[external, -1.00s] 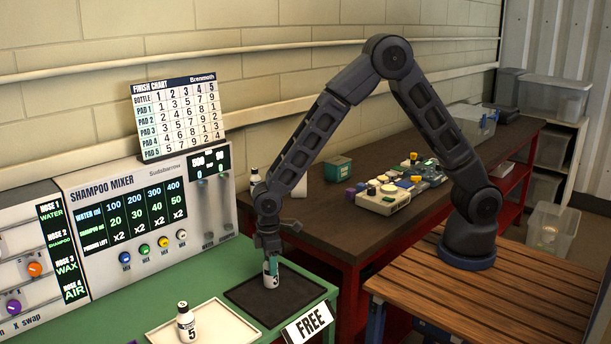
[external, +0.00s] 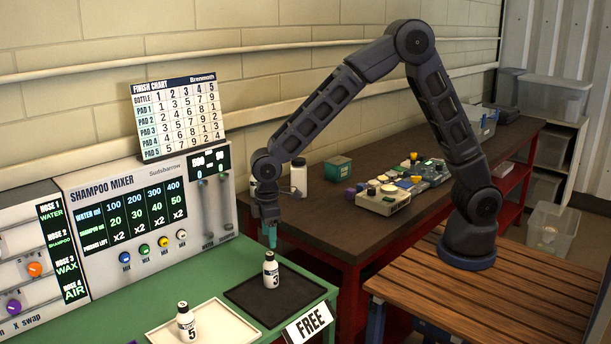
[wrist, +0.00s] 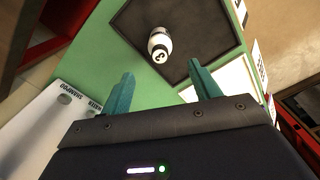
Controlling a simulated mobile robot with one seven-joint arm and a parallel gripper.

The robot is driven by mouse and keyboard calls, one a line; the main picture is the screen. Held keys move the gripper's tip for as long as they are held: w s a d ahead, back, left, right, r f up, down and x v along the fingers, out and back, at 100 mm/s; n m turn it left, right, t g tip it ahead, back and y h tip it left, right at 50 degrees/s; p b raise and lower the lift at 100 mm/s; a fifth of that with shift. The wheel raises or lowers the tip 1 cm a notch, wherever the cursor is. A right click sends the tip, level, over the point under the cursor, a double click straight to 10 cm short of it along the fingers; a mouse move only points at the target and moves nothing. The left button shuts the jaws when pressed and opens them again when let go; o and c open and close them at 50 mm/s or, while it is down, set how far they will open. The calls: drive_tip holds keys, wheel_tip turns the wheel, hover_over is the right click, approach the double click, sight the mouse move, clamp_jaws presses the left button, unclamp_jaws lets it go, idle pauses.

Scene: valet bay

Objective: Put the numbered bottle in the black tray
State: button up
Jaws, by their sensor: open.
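A white bottle with a black label numbered 3 (external: 271,270) stands upright on the black tray (external: 246,296), on the green bench. In the wrist view the bottle (wrist: 159,42) shows from above, inside the tray's rim (wrist: 150,63), beyond the fingertips. My gripper (external: 270,236) is open and empty, above the bottle and apart from it. Its two teal fingers (wrist: 160,82) are spread in the wrist view. Another white bottle, numbered 5 (external: 186,323), stands on the pale tray (external: 216,337) to the left.
The shampoo mixer (external: 150,220) stands along the bench's back. A FREE sign (external: 309,322) is at the bench's front right edge. A white bottle (external: 299,177) stands behind my wrist. A brown table (external: 330,222) with several small items lies to the right.

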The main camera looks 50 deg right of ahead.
drive_tip(key=shift+r, duration=1.2)
drive_tip(key=shift+d, duration=0.1)
drive_tip(key=w+d+r+m+t, duration=0.1)
drive_tip(key=d+r+m, duration=0.1)
drive_tip(key=d+r, duration=0.6)
drive_tip(key=d+r+m, duration=0.2)
drive_tip(key=d+r, duration=0.1)
drive_tip(key=d, duration=0.8)
drive_tip(key=w+d+r+m+t, duration=0.1)
drive_tip(key=d+r+m, duration=0.1)
drive_tip(key=d+r, duration=0.6)
drive_tip(key=s+d+r+m+t, duration=0.1)
drive_tip(key=s+d+m, duration=0.2)
drive_tip(key=s+d, duration=0.6)
drive_tip(key=s+d+m+t, duration=0.1)
drive_tip(key=s+d+m, duration=0.2)
drive_tip(key=s+d, duration=0.6)
drive_tip(key=shift+d+r+m+t, duration=0.3)
drive_tip(key=shift+d+r, duration=0.1)
drive_tip(key=shift+d, duration=2.9)
